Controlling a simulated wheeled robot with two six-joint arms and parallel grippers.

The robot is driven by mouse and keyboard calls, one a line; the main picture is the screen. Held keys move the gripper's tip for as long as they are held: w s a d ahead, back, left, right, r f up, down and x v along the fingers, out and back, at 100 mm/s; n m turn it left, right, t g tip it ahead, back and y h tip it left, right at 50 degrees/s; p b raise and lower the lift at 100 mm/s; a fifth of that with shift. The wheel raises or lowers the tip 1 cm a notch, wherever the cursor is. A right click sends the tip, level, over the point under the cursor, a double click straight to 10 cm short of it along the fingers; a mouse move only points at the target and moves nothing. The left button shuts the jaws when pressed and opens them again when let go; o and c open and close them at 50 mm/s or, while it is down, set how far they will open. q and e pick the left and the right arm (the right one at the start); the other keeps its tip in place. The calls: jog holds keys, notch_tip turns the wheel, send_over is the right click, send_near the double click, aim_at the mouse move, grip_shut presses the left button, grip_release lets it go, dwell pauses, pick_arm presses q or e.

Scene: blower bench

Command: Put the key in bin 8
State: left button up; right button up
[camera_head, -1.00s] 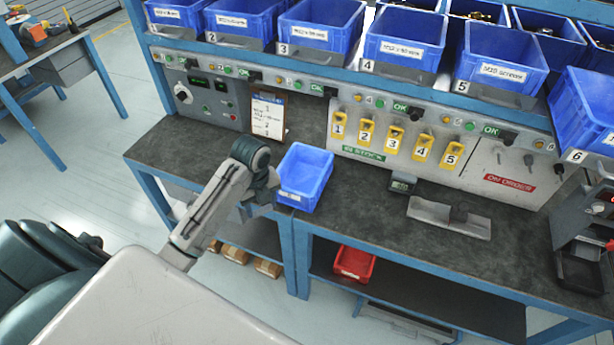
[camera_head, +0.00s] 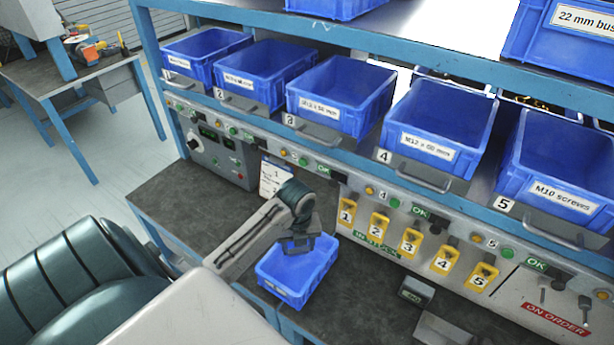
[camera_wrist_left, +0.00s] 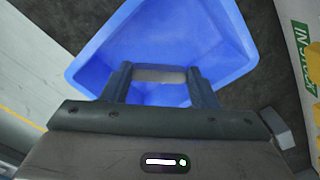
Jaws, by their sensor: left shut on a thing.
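My left gripper (camera_head: 299,246) is above the open blue bin (camera_head: 318,272) on the bench. In the left wrist view its fingers (camera_wrist_left: 160,76) are apart, with a short grey bar, the key (camera_wrist_left: 160,74), gripped between them. The same blue bin (camera_wrist_left: 232,35) lies below it there. In the head view the key cannot be made out. No bin with a readable number 8 shows. Upper-shelf blue bins, one labelled "22 mm bus…" (camera_head: 560,52), are cut off by the frame, with no number visible. My right gripper is not in view.
Blue bins numbered 1 to 5 line the lower shelf, such as bin 3 (camera_head: 345,92) and bin 4 (camera_head: 440,125). Yellow numbered tags (camera_head: 410,242) hang on the panel below. A small dark box (camera_head: 417,291) stands on the bench (camera_head: 365,300). A blue shelf beam (camera_head: 400,45) crosses above.

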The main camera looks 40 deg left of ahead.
aim_at(297, 251)
pick_arm(q)
jog(key=f, duration=0.3)
jog(key=shift+s+d+f+p, duration=0.1)
jog(key=shift+s+f+p, duration=0.2)
jog(key=shift+s+p, duration=0.1)
jog(key=f, duration=0.2)
jog(key=f+p, duration=0.1)
jog(key=f, duration=0.1)
jog(key=shift+w+f, duration=0.2)
jog(key=shift+f, duration=0.15)
jog(key=o, duration=1)
jog(key=shift+f, duration=0.1)
jog(key=shift+o, duration=0.2)
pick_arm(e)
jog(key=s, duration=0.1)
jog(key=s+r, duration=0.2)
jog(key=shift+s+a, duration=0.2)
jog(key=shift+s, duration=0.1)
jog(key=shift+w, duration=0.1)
